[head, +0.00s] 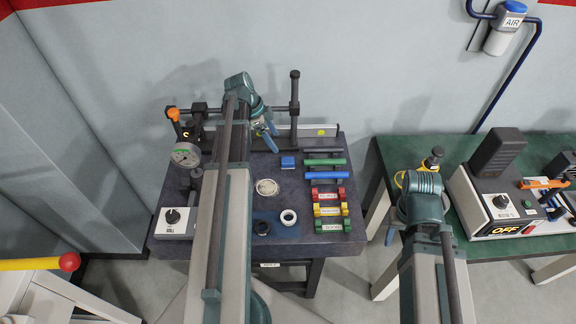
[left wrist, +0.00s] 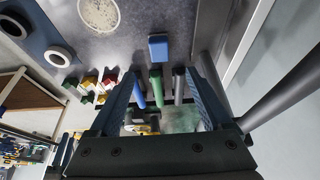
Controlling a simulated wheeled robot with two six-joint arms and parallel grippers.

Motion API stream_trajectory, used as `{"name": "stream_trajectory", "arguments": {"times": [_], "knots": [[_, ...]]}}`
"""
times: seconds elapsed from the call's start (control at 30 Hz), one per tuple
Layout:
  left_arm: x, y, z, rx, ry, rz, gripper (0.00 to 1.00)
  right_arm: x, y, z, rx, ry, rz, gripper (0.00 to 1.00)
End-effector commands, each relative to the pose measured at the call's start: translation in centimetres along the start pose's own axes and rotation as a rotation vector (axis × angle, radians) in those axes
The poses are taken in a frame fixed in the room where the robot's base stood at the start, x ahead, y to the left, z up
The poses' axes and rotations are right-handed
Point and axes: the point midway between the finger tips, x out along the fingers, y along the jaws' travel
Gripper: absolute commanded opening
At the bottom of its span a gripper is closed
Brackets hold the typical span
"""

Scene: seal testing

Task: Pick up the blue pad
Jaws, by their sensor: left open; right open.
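A small blue pad (head: 288,162) lies on the dark table (head: 180,222), left of the green bar. It also shows in the left wrist view (left wrist: 158,47), just beyond the fingertips. My left gripper (head: 267,134) is open and empty, above the table's back part and behind the pad. In the left wrist view its two fingers (left wrist: 160,78) stand apart, with the pad ahead of the gap and not between them. My right gripper (head: 390,235) is mostly hidden by its own arm at the right; only a dark finger part shows, away from the pad.
Green (head: 325,162) and blue (head: 325,176) bars lie right of the pad, with red, yellow and green blocks in front of them. A round pale disc (head: 267,187) and a white ring (head: 288,217) lie nearby. A dial gauge stand (head: 186,154) stands left. A vertical post (head: 294,100) stands behind the pad.

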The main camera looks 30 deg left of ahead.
Motion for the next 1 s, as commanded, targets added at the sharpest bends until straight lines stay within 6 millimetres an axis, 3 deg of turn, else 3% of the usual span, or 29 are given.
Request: {"name": "stream_trajectory", "arguments": {"times": [0.03,0.3,0.73,1.0], "knots": [[1.5,0.0,0.3,0.001,0.0,0.0,0.82,1.5,-0.1,-0.1,0.0,0.0,0.0,0.5],[5.6,0.0,0.2,0.001,0.0,0.0,0.82,5.2,-0.5,-0.3,0.001,0.0,0.0,0.5],[6.9,0.0,0.1,0.001,-0.001,0.0,0.82,6.4,-0.6,-0.4,0.001,0.0,0.0,0.5],[10.2,0.1,0.4,0.001,-0.001,0.0,0.82,9.5,-0.9,-0.6,0.001,0.0,0.0,0.5]]}}
